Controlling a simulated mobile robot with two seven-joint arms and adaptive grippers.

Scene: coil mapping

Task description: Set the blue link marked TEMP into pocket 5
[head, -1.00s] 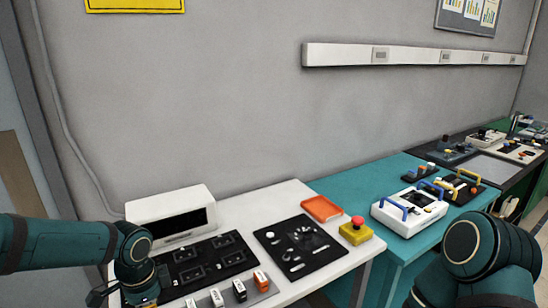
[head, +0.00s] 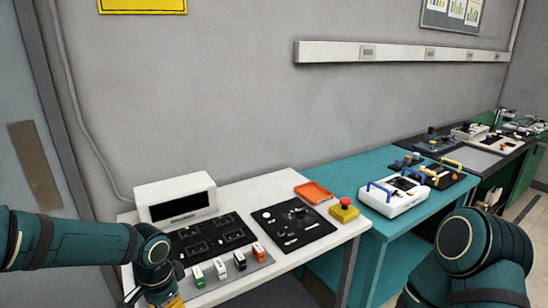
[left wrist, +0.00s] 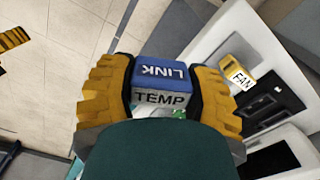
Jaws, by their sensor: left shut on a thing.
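My left gripper (left wrist: 165,85) is shut on a blue link (left wrist: 163,72) marked LINK and TEMP, with yellow fingers on both sides of it. In the head view my left gripper (head: 172,300) is at the bottom edge, at the front left of the white bench, and the held link cannot be made out. A black panel (head: 205,242) with several pockets lies on the bench in front of a white box. Pocket numbers are too small to read, so I cannot tell which is pocket 5. My right gripper is out of view.
A grey rack (head: 262,264) holds several links; a yellow FAN piece (left wrist: 238,76) shows in the wrist view. The white box (head: 175,197) stands behind. A black board (head: 290,238), orange tray (head: 313,191) and red-topped yellow button (head: 343,210) lie to the right. Tiled floor (left wrist: 60,70) shows below.

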